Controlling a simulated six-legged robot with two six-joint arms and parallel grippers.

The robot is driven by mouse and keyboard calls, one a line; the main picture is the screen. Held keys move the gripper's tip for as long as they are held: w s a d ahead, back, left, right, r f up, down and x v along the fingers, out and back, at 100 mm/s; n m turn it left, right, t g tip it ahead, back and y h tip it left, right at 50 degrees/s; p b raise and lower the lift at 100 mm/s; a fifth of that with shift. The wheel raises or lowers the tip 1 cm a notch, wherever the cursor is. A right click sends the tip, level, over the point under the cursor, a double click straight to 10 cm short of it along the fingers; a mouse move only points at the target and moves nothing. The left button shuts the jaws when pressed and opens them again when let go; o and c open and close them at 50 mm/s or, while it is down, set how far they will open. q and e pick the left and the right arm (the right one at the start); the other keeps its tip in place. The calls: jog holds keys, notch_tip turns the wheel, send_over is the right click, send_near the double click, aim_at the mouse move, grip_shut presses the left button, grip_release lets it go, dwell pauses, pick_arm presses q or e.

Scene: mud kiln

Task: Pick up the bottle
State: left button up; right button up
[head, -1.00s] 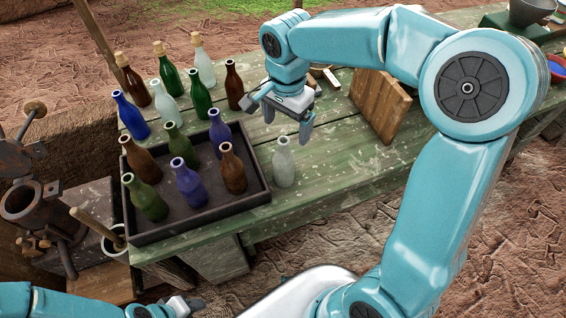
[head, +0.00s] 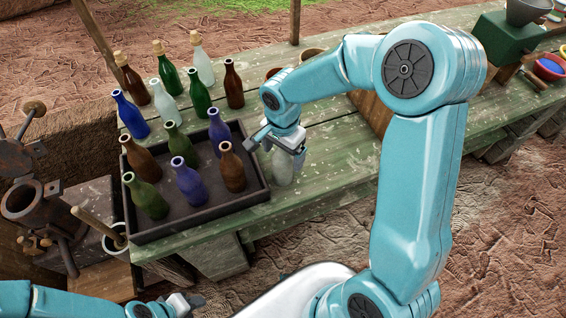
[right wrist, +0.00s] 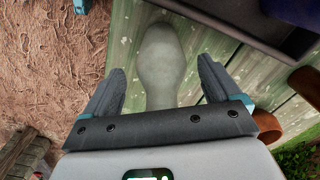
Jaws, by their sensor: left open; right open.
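A clear greyish glass bottle (head: 282,172) stands alone on the green table (head: 330,160), just right of the dark tray. My right gripper (head: 278,147) is over it and hides its upper part in the head view. In the right wrist view the bottle (right wrist: 162,65) lies between the two spread fingers of my right gripper (right wrist: 159,72), with gaps on both sides. The gripper is open. My left gripper (head: 184,304) is open and empty at the bottom of the head view, below the table's front edge and far from the bottle.
The dark tray (head: 200,222) holds several brown, green and blue bottles. More bottles (head: 170,85) stand behind it, some corked. A wooden block (head: 372,112) is partly behind my right arm. A metal device (head: 22,200) is at the left.

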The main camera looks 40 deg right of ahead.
jog(key=shift+w, duration=0.1)
jog(key=c, duration=1)
jog(key=shift+c, duration=1.4)
jog(key=shift+r, duration=0.1)
